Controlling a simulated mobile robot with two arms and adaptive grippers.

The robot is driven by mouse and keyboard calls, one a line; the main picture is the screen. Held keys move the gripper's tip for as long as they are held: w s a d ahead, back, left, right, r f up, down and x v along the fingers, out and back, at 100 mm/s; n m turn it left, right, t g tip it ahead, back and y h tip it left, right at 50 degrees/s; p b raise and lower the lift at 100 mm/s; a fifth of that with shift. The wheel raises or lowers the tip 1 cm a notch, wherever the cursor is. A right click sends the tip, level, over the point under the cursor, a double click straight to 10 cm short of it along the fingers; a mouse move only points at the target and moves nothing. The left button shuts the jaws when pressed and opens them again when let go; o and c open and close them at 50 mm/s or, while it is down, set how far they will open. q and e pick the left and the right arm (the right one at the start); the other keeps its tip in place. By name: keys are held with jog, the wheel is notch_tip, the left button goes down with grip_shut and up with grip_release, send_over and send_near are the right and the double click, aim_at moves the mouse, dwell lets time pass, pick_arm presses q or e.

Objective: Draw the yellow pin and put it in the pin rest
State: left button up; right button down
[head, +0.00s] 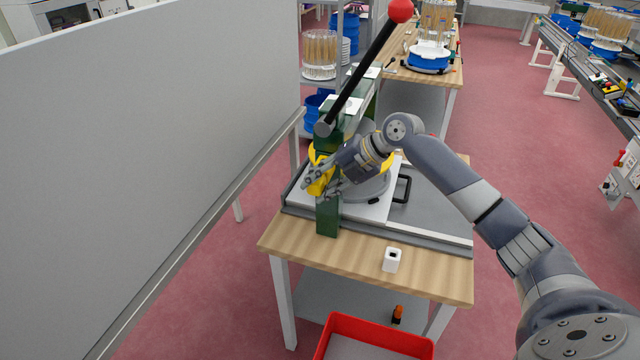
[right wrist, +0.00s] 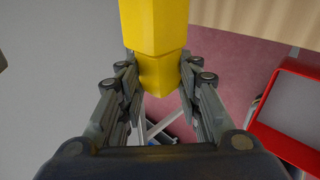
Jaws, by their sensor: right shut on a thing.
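The yellow pin (head: 318,184) is beside the green post of the lever press (head: 328,215) on the wooden table. My right gripper (head: 325,182) is shut on it. In the right wrist view the thick, faceted yellow pin (right wrist: 153,28) sits between both fingers of my right gripper (right wrist: 158,75). I cannot tell whether the pin is still seated in the press. A small white block with a dark hole in its top, apparently the pin rest (head: 392,261), stands upright near the table's front edge, apart from the gripper. My left gripper is not in view.
The press's long black lever with a red knob (head: 400,10) rises above my arm. A grey wall panel (head: 150,130) stands at the left. A red bin (head: 375,332) is below the table's front. The wooden tabletop (head: 345,258) around the white block is clear.

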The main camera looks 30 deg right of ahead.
jog(key=shift+s+a, duration=0.4)
jog(key=shift+a, duration=0.05)
dwell(0.6)
jog(key=c, duration=1.8)
grip_release()
grip_shut()
jog(key=s+a+p, duration=0.1)
jog(key=s+a, duration=0.3)
jog(key=a, duration=0.1)
jog(key=shift+s, duration=0.35)
jog(key=shift+a, duration=0.1)
